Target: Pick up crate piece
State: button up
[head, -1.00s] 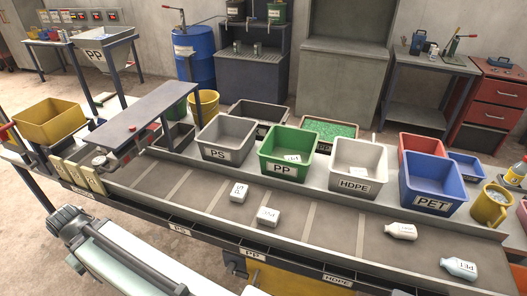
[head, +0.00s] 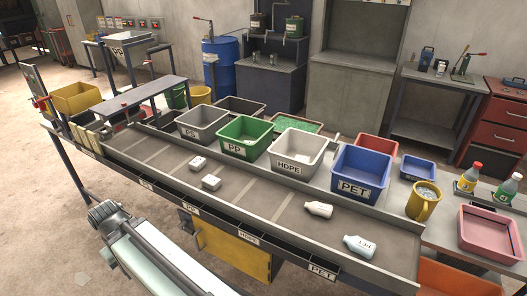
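Two small pale blocks lie on the grey sorting belt (head: 262,192), one farther back (head: 199,163) and one nearer (head: 211,182). Their labels are too small to read, so I cannot tell which is the crate piece. Two white bottles lie farther right on the belt, one (head: 318,209) near the middle right and one (head: 359,245) nearer the right end. Part of my arm shows at the lower left, in front of the belt and apart from the blocks. My gripper's fingers are not in view.
Behind the belt stand a grey PS bin (head: 203,126), a green PP bin (head: 246,140), a light grey HDPE bin (head: 297,153) and a blue PET bin (head: 361,171). A yellow mug (head: 424,203) and a pink tray (head: 490,235) are at the right. Floor is clear at the left.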

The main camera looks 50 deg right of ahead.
aim_at(210, 182)
jog(key=u, duration=0.2)
jog(key=k, duration=0.1)
jog(key=u, duration=0.95)
jog(key=i, duration=1.65)
jog(key=z, duration=3.5)
